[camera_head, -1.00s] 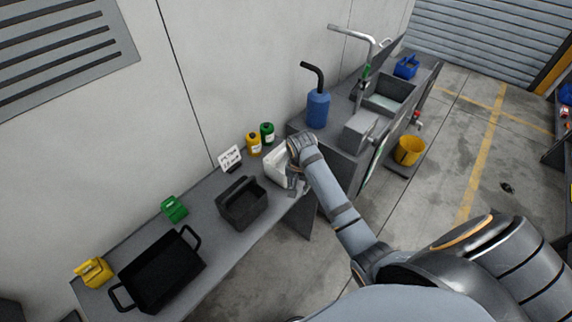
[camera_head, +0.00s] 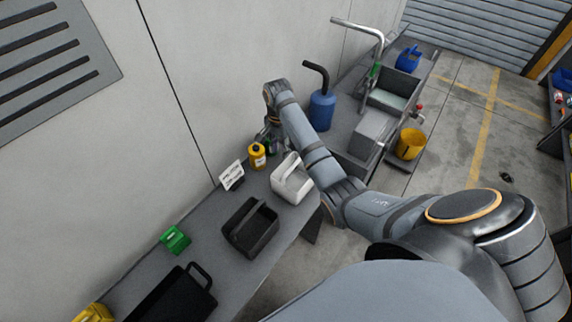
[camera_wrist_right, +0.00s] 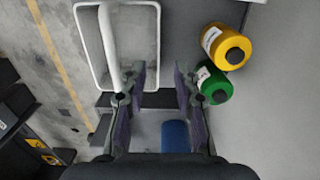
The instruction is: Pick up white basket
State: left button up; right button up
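The white basket (camera_head: 293,187) stands upright on the grey bench, its handle arching over it, fully clear of the gripper in the head view. In the right wrist view the white basket (camera_wrist_right: 82,50) is at the upper left, its handle running up from near the left finger. My right gripper (camera_head: 266,136) is beyond the basket, near the wall and the bottles. In the right wrist view its two fingers (camera_wrist_right: 161,72) are spread apart with nothing between them. In the head view the fingers are small and partly hidden. My left gripper is not in view.
A yellow bottle (camera_head: 257,157) and a green bottle (camera_wrist_right: 214,86) stand close beside the right gripper. A blue canister (camera_head: 322,110) stands on the neighbouring cart.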

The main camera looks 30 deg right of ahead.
aim_at(283, 165)
jog(key=shift+s+f, duration=0.1)
jog(key=shift+f, duration=0.5)
notch_tip(283, 165, down, 3)
jog(key=shift+s+f+p, duration=0.1)
jog(key=shift+f+p, duration=0.1)
jog(key=shift+p, duration=0.25)
jog(key=shift+f, duration=0.2)
jog(key=shift+w+d+f+p, duration=0.2)
jog(key=shift+d+f+p, duration=0.15)
jog(key=shift+f, duration=0.25)
jog(key=f, duration=0.3)
jog(key=shift+d+f, duration=0.2)
jog(key=shift+f, duration=0.1)
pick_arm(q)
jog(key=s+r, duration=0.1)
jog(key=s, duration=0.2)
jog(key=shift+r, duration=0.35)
pick_arm(e)
jog(key=shift+w+f, duration=0.1)
jog(key=shift+f, duration=0.1)
grip_shut()
